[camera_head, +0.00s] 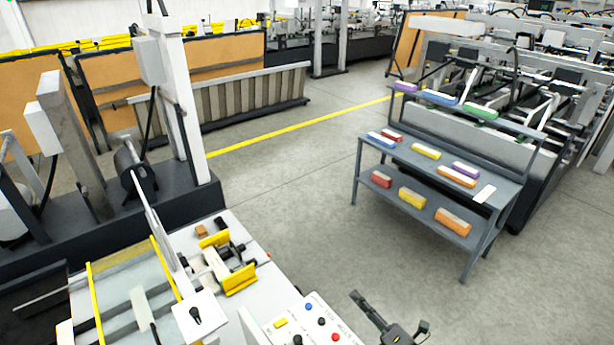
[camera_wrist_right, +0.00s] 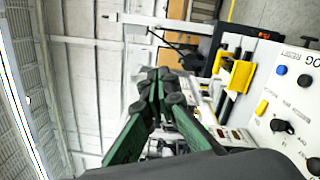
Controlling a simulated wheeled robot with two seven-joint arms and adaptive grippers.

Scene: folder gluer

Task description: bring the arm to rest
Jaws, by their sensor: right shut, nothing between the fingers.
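My right gripper (camera_head: 358,298) is at the bottom of the head view, just right of the white control panel (camera_head: 332,311). It is shut and holds nothing. In the right wrist view its green and black fingers (camera_wrist_right: 158,82) come together in the middle of the picture, with nothing between them. The control panel, with its knobs and buttons, shows at the right edge of that view (camera_wrist_right: 283,107). My left gripper is not in view.
The machine table (camera_head: 275,291) with yellow guides (camera_head: 239,279) lies left of the panel. Open grey floor (camera_head: 300,190) lies between the machine and the cart.

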